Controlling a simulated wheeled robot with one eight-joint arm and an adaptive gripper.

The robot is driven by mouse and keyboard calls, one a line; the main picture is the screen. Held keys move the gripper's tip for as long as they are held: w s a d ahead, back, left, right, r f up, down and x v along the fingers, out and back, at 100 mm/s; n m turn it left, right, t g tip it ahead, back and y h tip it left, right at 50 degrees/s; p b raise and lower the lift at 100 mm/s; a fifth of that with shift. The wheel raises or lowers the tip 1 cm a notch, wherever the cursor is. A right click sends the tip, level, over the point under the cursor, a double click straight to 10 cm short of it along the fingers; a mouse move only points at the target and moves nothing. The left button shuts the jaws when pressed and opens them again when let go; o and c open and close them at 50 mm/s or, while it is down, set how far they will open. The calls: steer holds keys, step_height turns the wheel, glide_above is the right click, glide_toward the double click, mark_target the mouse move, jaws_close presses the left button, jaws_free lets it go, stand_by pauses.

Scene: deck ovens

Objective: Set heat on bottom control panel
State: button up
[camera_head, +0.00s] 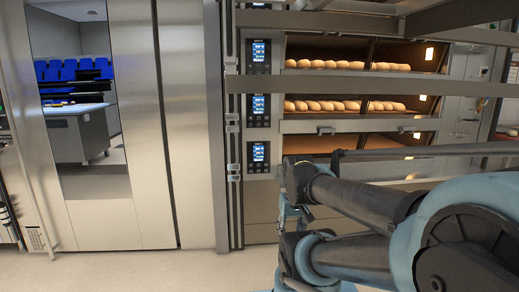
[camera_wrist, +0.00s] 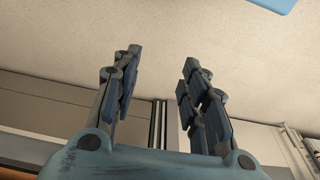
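The bottom control panel (camera_head: 259,157) is a dark panel with a small lit blue screen and buttons below it. It is on the oven front, left of the lowest deck (camera_head: 310,145). My gripper (camera_head: 290,216) hangs below and right of this panel, apart from it, partly hidden by my arm. In the wrist view my gripper (camera_wrist: 162,72) points toward the floor (camera_wrist: 160,30), its two blue-grey fingers spread apart with nothing between them. The control panel does not show clearly in the wrist view.
Two like panels, the middle one (camera_head: 258,109) and the top one (camera_head: 258,54), sit above. Metal rails (camera_head: 330,88) cross in front of the ovens. Upper decks hold bread rolls (camera_head: 340,105). A tall steel door (camera_head: 187,120) stands left; the floor (camera_head: 150,270) in front is clear.

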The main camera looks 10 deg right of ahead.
stand_by(0.4)
jaws_close()
stand_by(1.2)
